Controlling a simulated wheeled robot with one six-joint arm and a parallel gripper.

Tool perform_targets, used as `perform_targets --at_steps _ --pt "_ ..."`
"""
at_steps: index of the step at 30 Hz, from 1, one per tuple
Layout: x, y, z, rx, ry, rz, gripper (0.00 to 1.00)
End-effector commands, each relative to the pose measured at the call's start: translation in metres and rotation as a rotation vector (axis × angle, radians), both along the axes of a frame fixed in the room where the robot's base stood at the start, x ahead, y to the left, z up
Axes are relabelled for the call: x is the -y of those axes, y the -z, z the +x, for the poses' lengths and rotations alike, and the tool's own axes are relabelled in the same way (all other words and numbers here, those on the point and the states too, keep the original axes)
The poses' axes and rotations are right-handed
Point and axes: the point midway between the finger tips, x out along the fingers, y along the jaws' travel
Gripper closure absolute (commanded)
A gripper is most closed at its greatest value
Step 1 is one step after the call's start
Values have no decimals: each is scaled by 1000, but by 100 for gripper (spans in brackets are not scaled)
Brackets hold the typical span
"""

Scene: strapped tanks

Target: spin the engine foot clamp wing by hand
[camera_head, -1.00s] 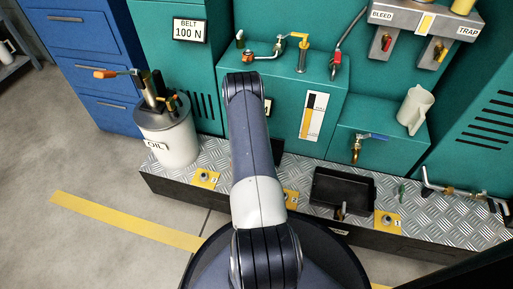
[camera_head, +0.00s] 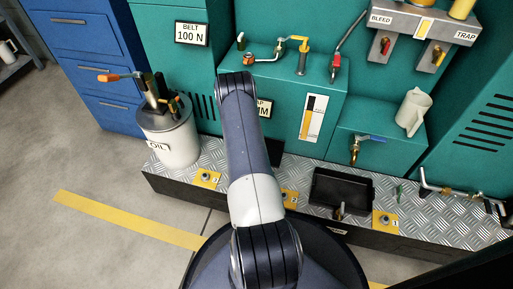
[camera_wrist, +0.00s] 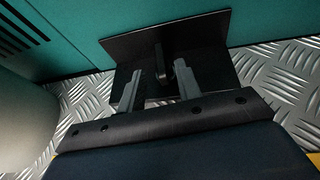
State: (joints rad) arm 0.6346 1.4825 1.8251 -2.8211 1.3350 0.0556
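My gripper shows in the wrist view (camera_wrist: 159,85) with its two grey fingers apart. A small dark upright piece (camera_wrist: 160,60), perhaps the clamp wing, stands just beyond and between the fingertips, in front of a black angled plate (camera_wrist: 205,38). I cannot tell whether a finger touches it. In the head view the arm hides the gripper; a bit of dark plate (camera_head: 274,150) shows right of the arm, on the treadplate deck.
The treadplate deck (camera_head: 385,190) carries yellow plates with bolts, including one at left (camera_head: 206,179), and a black tray (camera_head: 342,188). A white oil can (camera_head: 172,142) stands left of the arm. Teal cabinets (camera_head: 300,90) stand behind. Floor is free at lower left (camera_head: 90,245).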

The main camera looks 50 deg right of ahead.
Motion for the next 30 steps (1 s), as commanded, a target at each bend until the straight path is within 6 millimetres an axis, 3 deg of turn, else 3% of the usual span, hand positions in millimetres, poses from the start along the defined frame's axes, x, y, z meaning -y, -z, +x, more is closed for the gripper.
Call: perform_targets --at_steps 6,12,23,30 --pt "-28 -15 -19 -2 -1 1 67" --pt "-36 -18 -25 1 0 -1 67" --pt "-34 -17 -23 2 2 -1 67" --pt "-10 -3 -7 5 3 -2 67"
